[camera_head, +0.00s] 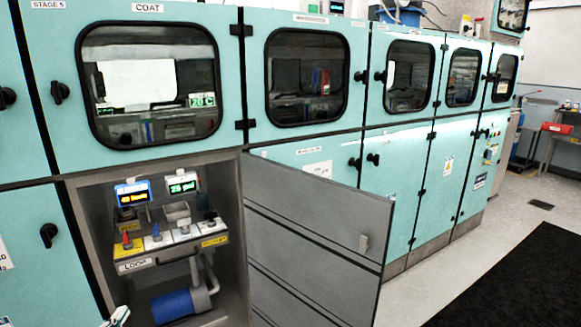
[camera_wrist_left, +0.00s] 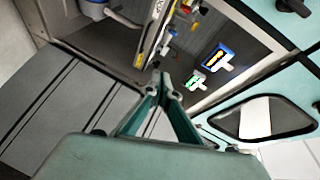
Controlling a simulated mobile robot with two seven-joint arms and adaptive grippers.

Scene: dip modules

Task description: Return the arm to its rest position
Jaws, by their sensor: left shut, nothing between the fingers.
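My left gripper (camera_wrist_left: 166,86) is shut and empty, its two teal fingers meeting at the tips in the left wrist view. In the head view only a small part of it (camera_head: 119,316) shows at the bottom left edge, in front of the open lower compartment. My right gripper is in neither view. The open compartment holds a control panel (camera_head: 170,243) with several switches and levers, also visible in the left wrist view (camera_wrist_left: 158,32). A blue display (camera_head: 133,193) and a white display (camera_head: 183,183) stand above the panel.
A grey compartment door (camera_head: 320,235) stands open to the right of the compartment. A blue cylinder (camera_head: 172,306) and grey pipe sit below the panel. Teal cabinets (camera_head: 400,160) with windows line the wall. Floor (camera_head: 450,255) and a black mat (camera_head: 520,285) are clear at right.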

